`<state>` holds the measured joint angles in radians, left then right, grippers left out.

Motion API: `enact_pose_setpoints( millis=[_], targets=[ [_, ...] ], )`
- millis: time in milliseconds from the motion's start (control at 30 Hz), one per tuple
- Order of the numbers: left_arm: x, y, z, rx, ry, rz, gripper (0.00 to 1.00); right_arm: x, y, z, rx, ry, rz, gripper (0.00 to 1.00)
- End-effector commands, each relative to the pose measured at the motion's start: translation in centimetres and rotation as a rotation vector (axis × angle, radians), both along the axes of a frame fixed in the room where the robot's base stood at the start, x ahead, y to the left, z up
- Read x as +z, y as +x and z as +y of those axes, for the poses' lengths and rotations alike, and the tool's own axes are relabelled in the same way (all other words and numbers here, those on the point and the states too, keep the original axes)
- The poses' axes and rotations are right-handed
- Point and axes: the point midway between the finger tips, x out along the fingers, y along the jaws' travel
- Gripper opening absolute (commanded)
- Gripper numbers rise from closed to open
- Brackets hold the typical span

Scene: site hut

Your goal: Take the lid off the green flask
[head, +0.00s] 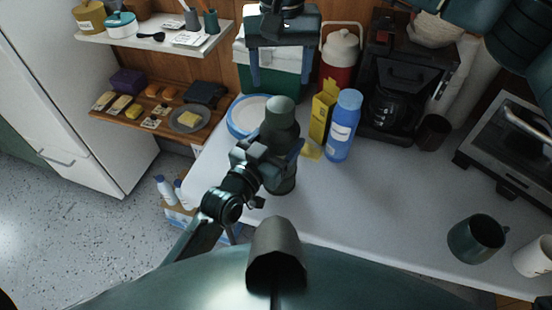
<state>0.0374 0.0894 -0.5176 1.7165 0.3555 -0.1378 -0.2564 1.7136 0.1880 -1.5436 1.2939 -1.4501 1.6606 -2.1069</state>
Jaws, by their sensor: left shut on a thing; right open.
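The dark green flask (282,182) stands upright on the grey counter near its left part. Its lid (280,108) sits on top as a rounded cap. My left gripper (278,163) is shut around the flask's body below the lid and hides part of it. My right gripper (281,77) is open and empty, pointing down, with its two fingers spread. In the picture it is above and apart from the lid, in front of the cool box.
A blue bottle (342,128) and a yellow box (321,112) stand close right of the flask. A blue-rimmed plate (236,128) lies left. Behind are a green-white cool box (240,62), red jug (336,72) and coffee maker (400,75). The counter's middle right is clear; mugs (474,240) stand front right.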

Motion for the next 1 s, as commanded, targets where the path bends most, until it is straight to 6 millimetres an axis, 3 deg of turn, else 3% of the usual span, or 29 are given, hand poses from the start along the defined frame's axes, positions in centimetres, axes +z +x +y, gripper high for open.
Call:
enact_pose_setpoints(
  millis=[567,667,1000],
  targets=[
    [-0.05,0.00,0.04,0.001,0.001,0.001,0.17,0.00,0.00,0.01,-0.043,0.000,0.000,0.66],
    [-0.05,0.01,0.05,0.001,0.001,0.001,0.09,-0.01,-0.02,0.02,-0.152,0.000,0.001,0.66],
    [-0.06,0.00,0.06,0.001,0.001,0.001,0.09,-0.02,-0.05,0.10,-0.864,0.000,0.000,0.66]
  ],
)
